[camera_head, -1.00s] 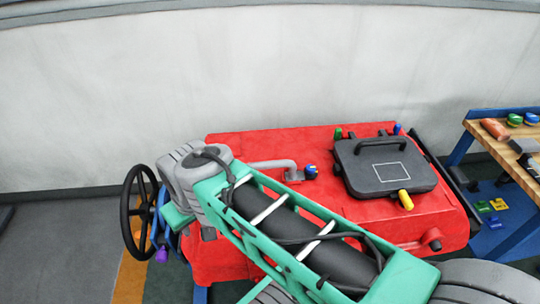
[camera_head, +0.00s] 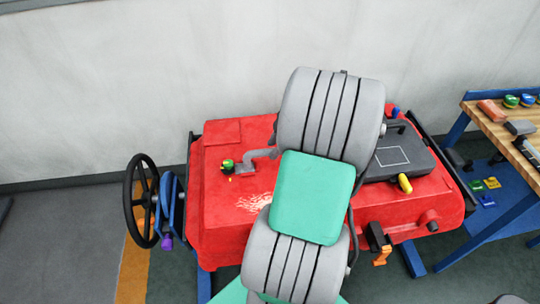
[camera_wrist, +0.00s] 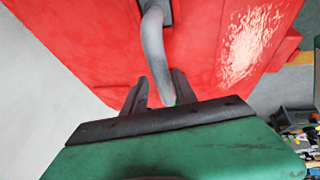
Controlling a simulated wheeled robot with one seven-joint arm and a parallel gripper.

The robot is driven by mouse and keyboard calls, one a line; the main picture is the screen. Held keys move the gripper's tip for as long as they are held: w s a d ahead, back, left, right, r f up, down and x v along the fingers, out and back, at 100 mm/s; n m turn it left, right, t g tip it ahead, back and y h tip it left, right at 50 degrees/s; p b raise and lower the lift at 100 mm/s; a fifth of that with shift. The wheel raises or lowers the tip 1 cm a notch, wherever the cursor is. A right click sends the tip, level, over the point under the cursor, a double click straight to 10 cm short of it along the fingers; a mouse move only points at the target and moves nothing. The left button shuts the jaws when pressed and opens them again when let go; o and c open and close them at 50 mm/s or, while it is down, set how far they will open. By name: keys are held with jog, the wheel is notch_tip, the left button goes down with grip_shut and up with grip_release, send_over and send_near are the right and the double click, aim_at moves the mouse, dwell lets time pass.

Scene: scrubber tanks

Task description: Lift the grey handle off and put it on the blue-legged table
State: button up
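The grey handle (camera_head: 264,154) is a bent bar on top of the red tank (camera_head: 222,205). One end meets a small plate beside a green-and-yellow knob (camera_head: 227,165). In the wrist view the handle (camera_wrist: 153,45) runs down between the two dark fingers of my gripper (camera_wrist: 160,82). The fingers stand apart on either side of the bar, with a gap showing. In the head view my arm hides the gripper and the handle's other end. The blue-legged table (camera_head: 480,123) stands at the right, with a wooden top.
A dark lid (camera_head: 400,158) with a handle and a yellow latch (camera_head: 405,184) is right of my arm. A black handwheel (camera_head: 141,200) is at the tank's left. Several items, including an orange block (camera_head: 491,110), occupy the table top. A wall is behind the tank.

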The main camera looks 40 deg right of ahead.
aim_at(267, 165)
jog(key=p+x, duration=0.1)
jog(key=x, duration=0.5)
jog(key=shift+s+a, duration=0.1)
grip_shut()
dwell(0.3)
